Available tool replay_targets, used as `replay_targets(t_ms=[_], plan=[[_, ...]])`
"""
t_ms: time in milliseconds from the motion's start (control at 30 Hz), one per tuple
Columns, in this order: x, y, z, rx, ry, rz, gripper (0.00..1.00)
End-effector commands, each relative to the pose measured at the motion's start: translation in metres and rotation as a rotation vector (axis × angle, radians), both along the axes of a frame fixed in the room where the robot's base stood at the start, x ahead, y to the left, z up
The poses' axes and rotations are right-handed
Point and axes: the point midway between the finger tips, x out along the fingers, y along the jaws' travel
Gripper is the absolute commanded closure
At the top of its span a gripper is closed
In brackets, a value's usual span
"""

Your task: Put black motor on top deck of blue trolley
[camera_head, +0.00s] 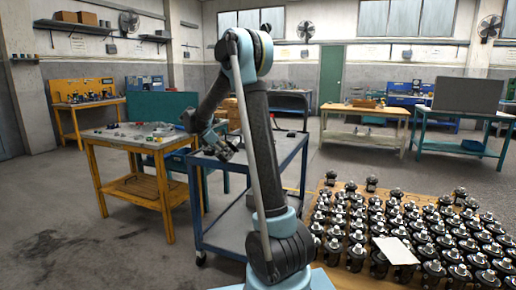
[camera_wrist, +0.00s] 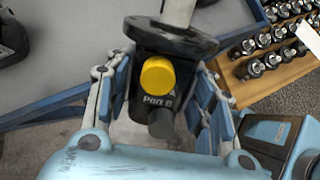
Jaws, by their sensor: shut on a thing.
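The black motor (camera_wrist: 147,103) is gripped between the two fingers of my gripper (camera_wrist: 162,82) in the wrist view. It has a round flange, a pale shaft, a yellow cap and "A Port B" lettering. The blue trolley (camera_head: 213,246) has a grey top deck (camera_head: 287,150), which also fills the upper part of the wrist view (camera_wrist: 75,75). In the head view my gripper (camera_head: 222,148) is at the trolley's near left side, around top-deck level. The motor is small and hard to separate from the gripper there. I cannot tell its height over the deck.
A dark object (camera_wrist: 10,40) lies on the deck at the wrist view's upper left. A wooden table (camera_head: 318,205) crowded with black motors stands at right. A cluttered yellow workbench (camera_head: 165,198) stands close left of the trolley. The deck's middle looks clear.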

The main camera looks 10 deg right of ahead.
Motion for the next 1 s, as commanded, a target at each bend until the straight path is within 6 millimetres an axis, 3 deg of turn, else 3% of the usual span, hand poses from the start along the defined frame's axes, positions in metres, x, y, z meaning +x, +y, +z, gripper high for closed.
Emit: replay_targets(t_ms=[500, 800, 1000], plan=[[0.063, -0.059, 0.032, -0.489, -0.309, 0.387, 1.0], [0.084, -0.069, 0.054, -0.651, -0.482, 0.513, 1.0], [0.089, -0.07, 0.057, -0.687, -0.526, 0.534, 1.0]])
